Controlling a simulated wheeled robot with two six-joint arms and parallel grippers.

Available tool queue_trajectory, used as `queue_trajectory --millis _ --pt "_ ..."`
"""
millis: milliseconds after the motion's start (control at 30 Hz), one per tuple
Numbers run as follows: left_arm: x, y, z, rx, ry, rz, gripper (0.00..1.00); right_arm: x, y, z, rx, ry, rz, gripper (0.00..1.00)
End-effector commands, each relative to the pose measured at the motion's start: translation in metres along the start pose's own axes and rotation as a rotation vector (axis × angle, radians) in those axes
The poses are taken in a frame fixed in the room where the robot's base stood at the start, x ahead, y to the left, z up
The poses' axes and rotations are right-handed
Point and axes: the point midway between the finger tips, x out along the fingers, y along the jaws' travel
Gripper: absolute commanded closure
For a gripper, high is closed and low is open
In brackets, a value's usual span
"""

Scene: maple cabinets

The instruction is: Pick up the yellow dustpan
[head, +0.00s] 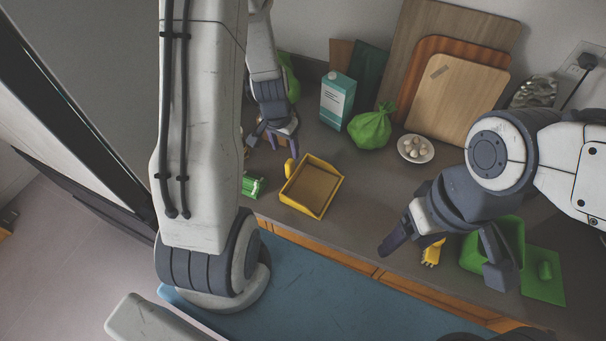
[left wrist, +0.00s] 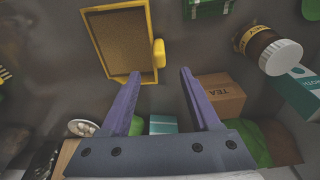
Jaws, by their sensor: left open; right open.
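The yellow dustpan (head: 330,196) lies on the grey counter, with a brown inside and a stubby yellow handle on its left edge. My left gripper (head: 272,143) is open and empty, just behind and left of the handle. In the left wrist view the dustpan (left wrist: 149,72) is beyond the open fingers, its handle (left wrist: 159,53) between and past the fingertips (left wrist: 160,73); they appear apart from it. My right gripper (head: 443,268) is open over the right part of the counter, away from the dustpan.
A green item (head: 252,186) lies left of the dustpan. Behind stand a teal-and-white carton (head: 337,100), a green bag (head: 371,130) and a white bowl (head: 416,149). A green bin (head: 511,237) and small yellow object (head: 432,254) are near my right gripper. The left wrist view shows a TEA box (left wrist: 222,95) and jar (left wrist: 270,48).

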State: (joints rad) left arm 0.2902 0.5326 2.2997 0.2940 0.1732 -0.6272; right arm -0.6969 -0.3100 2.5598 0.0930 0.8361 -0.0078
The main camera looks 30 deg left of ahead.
Motion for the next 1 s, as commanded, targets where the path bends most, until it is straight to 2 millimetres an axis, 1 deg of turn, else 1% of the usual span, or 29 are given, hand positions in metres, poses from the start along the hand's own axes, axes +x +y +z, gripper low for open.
queue_trajectory --millis 33,100,200,367,467,500,633,733,967,1000 --pt "0.013 0.001 0.002 0.0 -0.005 0.002 0.38 0.004 0.0 0.0 0.0 0.0 0.0 0.28" --pt "0.025 0.001 0.002 0.0 -0.005 0.001 0.38 0.009 0.001 0.001 0.001 0.0 0.0 0.28" --pt "0.037 0.001 0.001 0.001 -0.003 0.001 0.38 0.015 0.001 0.001 0.002 0.0 0.0 0.28" --pt "0.047 0.001 0.001 0.001 -0.003 0.001 0.38 0.018 0.001 0.001 0.003 0.0 0.0 0.28" --pt "0.061 0.002 0.0 0.002 -0.004 0.001 0.38 0.023 0.002 0.001 0.004 0.0 0.0 0.28" --pt "0.069 0.002 0.0 0.001 -0.004 0.001 0.38 0.027 0.002 0.002 0.004 0.0 0.0 0.28" --pt "0.088 0.002 -0.001 0.001 -0.003 0.001 0.38 0.039 0.003 0.002 0.006 0.0 0.0 0.28" --pt "0.094 0.002 -0.002 0.001 -0.002 0.001 0.38 0.042 0.003 0.002 0.007 0.0 0.0 0.28" --pt "0.093 0.001 -0.002 0.002 -0.002 0.001 0.38 0.041 0.003 0.002 0.008 0.0 0.0 0.28" --pt "0.093 0.001 -0.002 0.002 -0.002 0.001 0.45 0.041 0.003 0.002 0.008 0.0 0.0 0.28"
